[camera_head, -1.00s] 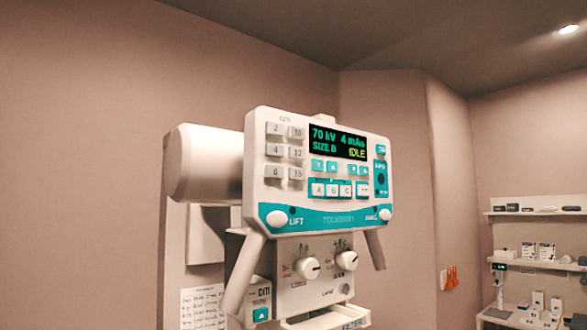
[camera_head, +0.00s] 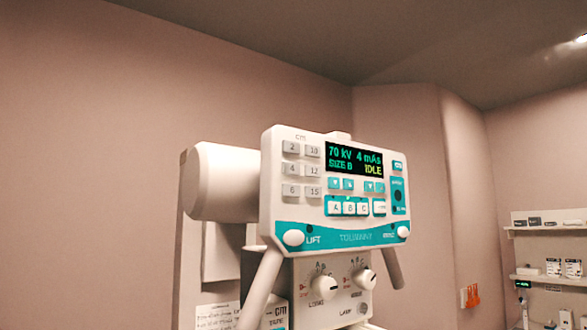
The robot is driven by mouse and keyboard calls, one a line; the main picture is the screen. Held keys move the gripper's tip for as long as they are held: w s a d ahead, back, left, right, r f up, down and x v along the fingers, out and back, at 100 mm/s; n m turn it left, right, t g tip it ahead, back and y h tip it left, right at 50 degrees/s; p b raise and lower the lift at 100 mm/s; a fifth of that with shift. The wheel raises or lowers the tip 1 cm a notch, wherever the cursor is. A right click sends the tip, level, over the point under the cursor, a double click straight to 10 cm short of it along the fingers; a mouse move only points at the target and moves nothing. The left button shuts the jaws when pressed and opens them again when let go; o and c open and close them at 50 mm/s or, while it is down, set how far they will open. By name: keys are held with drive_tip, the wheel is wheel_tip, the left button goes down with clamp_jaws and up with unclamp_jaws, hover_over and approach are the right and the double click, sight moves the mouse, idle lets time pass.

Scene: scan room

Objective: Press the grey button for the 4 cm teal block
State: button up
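The machine's control panel (camera_head: 335,228) is a white and teal box, tilted slightly in view. Grey buttons stand in two columns at its left under the letters "CM". The grey button marked 4 (camera_head: 291,169) is in the left column, middle row, between 2 and 6. The display (camera_head: 354,160) reads 70 kV, 4 mAs, SIZE B and IDLE. I cannot make out a teal block carrying a 4 cm label. My gripper is not in view.
Below the panel are two handles (camera_head: 262,290), two white knobs (camera_head: 326,284) and a paper note (camera_head: 219,316). A wall shelf (camera_head: 550,228) with small items is at the far right. The space before the panel looks clear.

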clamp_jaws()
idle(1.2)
